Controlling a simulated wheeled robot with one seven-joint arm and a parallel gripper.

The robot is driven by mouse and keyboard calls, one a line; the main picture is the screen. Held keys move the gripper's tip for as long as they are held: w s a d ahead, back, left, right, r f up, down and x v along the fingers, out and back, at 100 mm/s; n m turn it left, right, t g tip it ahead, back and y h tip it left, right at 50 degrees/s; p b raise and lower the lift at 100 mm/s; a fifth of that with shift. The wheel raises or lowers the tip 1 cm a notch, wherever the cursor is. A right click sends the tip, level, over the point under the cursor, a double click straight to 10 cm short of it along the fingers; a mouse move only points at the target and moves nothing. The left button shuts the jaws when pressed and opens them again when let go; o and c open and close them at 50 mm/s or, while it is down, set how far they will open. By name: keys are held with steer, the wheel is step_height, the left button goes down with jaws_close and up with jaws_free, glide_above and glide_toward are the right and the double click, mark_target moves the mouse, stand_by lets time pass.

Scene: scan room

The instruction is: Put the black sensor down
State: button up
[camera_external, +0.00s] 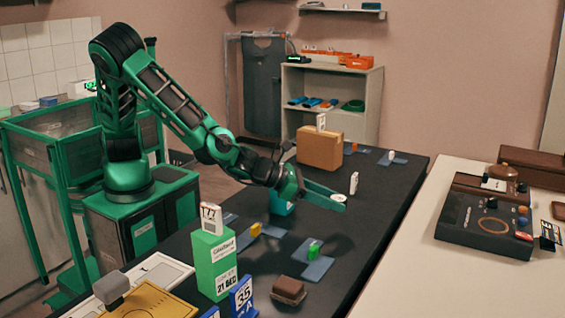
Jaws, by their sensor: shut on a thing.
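My gripper (335,202) reaches out above the middle of the long black table (345,272), with its green fingers pointing right. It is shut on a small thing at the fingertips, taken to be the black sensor. Its body is mostly hidden by the fingers, and only a small pale round patch shows there. The gripper is held above the table, and a soft dark shadow lies on the tabletop below it. I cannot make out the sensor's shape or tilt.
A cardboard box (319,149) stands at the table's back. A teal object (281,205) stands beneath my arm. A green box (214,262), a brown block (289,290) and a blue pad (317,269) lie nearer. A white upright tag (354,184) stands right of the gripper. The table's right side is mostly clear.

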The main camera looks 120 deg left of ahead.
mark_target(330, 230)
steer(key=shift+f, duration=3.25)
steer(key=shift+f, duration=0.1)
steer(key=o, duration=1.1)
steer(key=v, duration=1.2)
steer(key=shift+s, duration=0.1)
